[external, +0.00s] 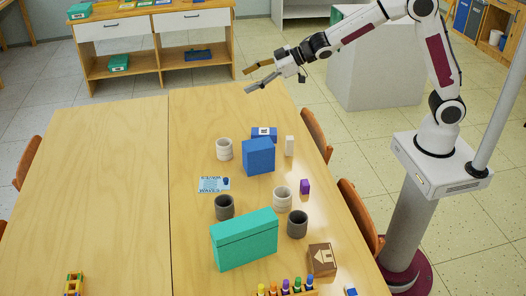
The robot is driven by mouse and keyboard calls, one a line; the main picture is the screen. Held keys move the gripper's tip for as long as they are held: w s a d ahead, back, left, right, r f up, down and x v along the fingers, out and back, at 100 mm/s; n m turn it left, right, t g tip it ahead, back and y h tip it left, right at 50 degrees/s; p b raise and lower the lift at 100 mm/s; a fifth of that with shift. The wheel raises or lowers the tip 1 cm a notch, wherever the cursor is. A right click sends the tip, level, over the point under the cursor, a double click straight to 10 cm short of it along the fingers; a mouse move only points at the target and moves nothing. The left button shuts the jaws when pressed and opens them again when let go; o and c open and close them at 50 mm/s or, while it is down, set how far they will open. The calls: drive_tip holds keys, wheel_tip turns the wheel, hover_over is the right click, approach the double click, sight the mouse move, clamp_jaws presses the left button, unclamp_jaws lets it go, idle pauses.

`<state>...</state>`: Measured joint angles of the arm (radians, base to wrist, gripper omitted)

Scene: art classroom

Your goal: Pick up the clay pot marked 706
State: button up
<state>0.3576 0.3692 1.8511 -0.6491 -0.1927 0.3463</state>
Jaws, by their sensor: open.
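Two cream clay pots stand on the wooden table: a farther cream pot (224,150) left of a blue box, and a nearer cream pot (282,199) at mid-table. Two dark grey pots also stand there: a left grey pot (224,208) behind the teal box, and a right grey pot (297,225) beside that box. All are upright. No number can be read on any pot, so I cannot tell which is marked 706. My gripper (247,81) is open and empty, raised near the table's far edge, away from all the pots.
Among the pots stand a blue box (258,157), a large teal box (244,240), a purple block (305,187), a white block (290,146) and a flat card (214,184). A brown box (321,259) is near the front. The table's left half (90,190) is mostly clear.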

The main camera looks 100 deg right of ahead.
drive_tip(key=w+d+f+n+t+y, duration=0.15)
drive_tip(key=w+d+f, duration=0.25)
drive_tip(key=w+f, duration=0.45)
drive_tip(key=y, duration=0.4)
hover_over(230, 141)
drive_tip(key=shift+n+t, duration=0.35)
wheel_tip(230, 141, down, 14)
drive_tip(key=shift+s+r, duration=0.1)
drive_tip(key=shift+r, duration=0.15)
drive_tip(key=shift+f, duration=0.45)
drive_tip(key=shift+f, duration=0.1)
drive_tip(key=shift+f, duration=1.65)
drive_tip(key=shift+f, duration=1.8)
drive_tip(key=shift+x, duration=1.45)
